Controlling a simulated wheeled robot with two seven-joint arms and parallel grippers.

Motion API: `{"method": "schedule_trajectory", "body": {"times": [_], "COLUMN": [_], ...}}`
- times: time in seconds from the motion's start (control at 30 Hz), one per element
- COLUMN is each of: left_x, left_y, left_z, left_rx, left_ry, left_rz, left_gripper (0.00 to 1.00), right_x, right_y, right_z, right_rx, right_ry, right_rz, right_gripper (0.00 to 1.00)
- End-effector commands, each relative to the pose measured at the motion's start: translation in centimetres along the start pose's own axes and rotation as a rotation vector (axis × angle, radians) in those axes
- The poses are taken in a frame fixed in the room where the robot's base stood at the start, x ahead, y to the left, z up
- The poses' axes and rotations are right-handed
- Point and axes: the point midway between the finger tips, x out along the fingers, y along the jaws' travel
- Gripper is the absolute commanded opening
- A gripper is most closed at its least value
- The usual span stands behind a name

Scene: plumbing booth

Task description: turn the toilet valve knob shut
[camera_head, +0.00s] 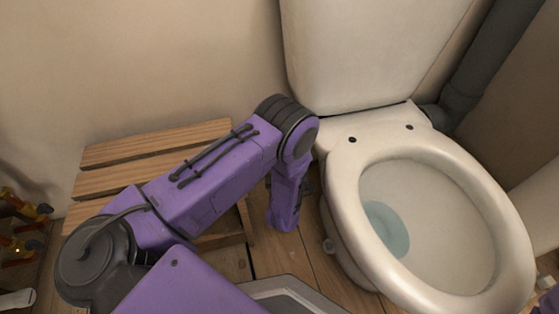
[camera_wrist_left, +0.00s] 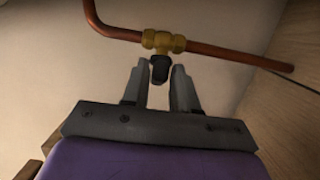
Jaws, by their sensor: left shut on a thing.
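The toilet valve is a brass fitting (camera_wrist_left: 163,41) on a copper pipe (camera_wrist_left: 225,56), at the top of the left wrist view. Its small dark knob (camera_wrist_left: 160,74) hangs below the brass body. My left gripper (camera_wrist_left: 160,67) has one finger on each side of the knob and is shut on it. In the head view my left arm reaches down beside the white toilet (camera_head: 345,215), and its gripper, the valve and the knob are hidden there. My right gripper is not in view.
A slatted wooden pallet (camera_head: 150,145) lies left of the toilet by the wall. A grey drain pipe (camera_head: 490,60) runs behind the toilet on the right. A wooden surface (camera_wrist_left: 290,60) fills the wrist view's right side.

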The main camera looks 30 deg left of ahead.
Motion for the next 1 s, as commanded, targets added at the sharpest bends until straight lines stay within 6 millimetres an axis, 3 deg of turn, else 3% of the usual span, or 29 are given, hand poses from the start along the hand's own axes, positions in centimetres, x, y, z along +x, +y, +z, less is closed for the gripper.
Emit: {"method": "schedule_trajectory", "body": {"times": [0.43, 0.47, 0.5, 0.83, 1.0], "left_x": [0.0, 0.0, 0.0, -0.2, -2.1], "left_y": [0.0, 0.0, 0.0, 0.0, 0.1], "left_z": [-0.1, -0.1, -0.1, 0.1, 0.9], "left_rx": [0.011, 0.011, 0.011, 0.010, 0.009], "left_ry": [0.001, 0.001, 0.001, -0.001, -0.002], "left_rz": [0.010, 0.010, 0.010, 0.009, 0.007], "left_gripper": [0.00, 0.31, 0.44, 0.44, 0.44], "right_x": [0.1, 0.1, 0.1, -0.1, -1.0], "right_y": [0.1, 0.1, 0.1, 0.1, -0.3], "right_z": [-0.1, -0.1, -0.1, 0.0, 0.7], "right_rx": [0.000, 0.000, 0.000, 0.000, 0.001], "right_ry": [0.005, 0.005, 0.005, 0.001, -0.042], "right_rz": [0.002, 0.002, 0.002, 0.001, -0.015], "right_gripper": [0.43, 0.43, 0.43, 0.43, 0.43]}}
